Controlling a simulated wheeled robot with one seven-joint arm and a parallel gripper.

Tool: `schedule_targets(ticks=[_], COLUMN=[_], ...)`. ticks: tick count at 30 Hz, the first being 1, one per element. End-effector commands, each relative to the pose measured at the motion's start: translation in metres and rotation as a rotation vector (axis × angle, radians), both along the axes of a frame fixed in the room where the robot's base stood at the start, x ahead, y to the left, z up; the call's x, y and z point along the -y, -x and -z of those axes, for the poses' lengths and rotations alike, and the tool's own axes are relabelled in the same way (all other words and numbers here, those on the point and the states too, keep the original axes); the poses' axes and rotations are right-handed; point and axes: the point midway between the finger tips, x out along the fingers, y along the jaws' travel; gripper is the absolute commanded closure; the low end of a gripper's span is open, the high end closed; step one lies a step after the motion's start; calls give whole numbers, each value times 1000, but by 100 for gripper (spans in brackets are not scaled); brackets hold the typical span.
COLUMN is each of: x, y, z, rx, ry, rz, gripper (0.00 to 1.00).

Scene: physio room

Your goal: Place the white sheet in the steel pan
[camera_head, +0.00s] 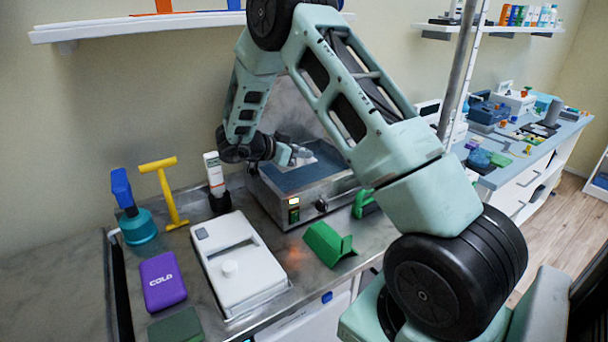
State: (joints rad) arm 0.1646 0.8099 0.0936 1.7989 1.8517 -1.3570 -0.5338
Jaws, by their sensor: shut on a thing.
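My gripper (290,156) is over the pan's left part, low near the blue surface. It is shut on a small whitish crumpled piece, which looks like the white sheet (303,156). I cannot tell whether the sheet touches the blue surface.
A white device (240,262) sits left of the pan. A white shelf (180,24) is above; a blue-topped bench (530,140) is right.

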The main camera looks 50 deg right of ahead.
Motion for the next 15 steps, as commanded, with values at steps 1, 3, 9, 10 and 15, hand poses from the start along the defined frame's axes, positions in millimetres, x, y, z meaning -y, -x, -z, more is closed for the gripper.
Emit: schedule_targets(ticks=[1,3,9,10,15], x=[0,0,0,0,0], y=[0,0,1,1,0], z=[7,14,37,42,59], rx=[-2,-1,-2,-3,1], ry=[0,0,-1,-1,0], rz=[0,1,0,0,0], gripper=[100,100,100,100,100])
